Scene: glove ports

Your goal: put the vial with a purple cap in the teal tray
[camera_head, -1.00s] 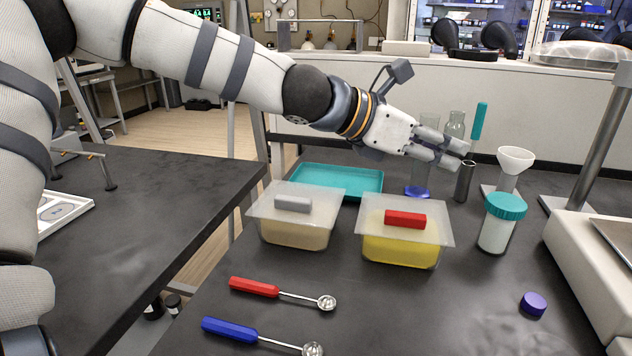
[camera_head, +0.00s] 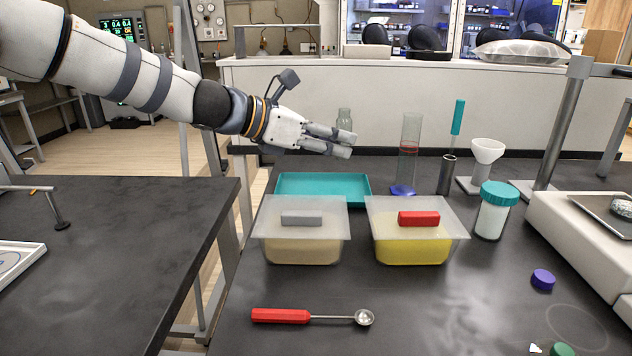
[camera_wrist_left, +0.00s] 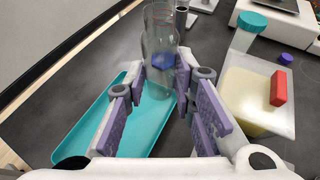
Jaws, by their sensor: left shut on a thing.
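My left gripper (camera_head: 343,144) is shut on a clear glass vial (camera_head: 344,119), whose neck stands up above the fingers. The vial also shows between the fingers in the left wrist view (camera_wrist_left: 158,80). No purple cap shows on it; a loose purple cap (camera_head: 543,279) lies on the bench at the right. The teal tray (camera_head: 322,188) lies flat and empty behind the lidded tubs. The gripper is raised above the bench near the tray's back right corner. In the left wrist view the tray (camera_wrist_left: 85,135) is below and left of the fingers. My right gripper is not in view.
Two lidded tubs, grey-handled (camera_head: 302,243) and red-handled (camera_head: 412,249), stand in front of the tray. A graduated cylinder (camera_head: 408,150), a metal holder (camera_head: 447,175) and a funnel (camera_head: 487,152) stand to its right. A red-handled scoop (camera_head: 282,315) lies in front.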

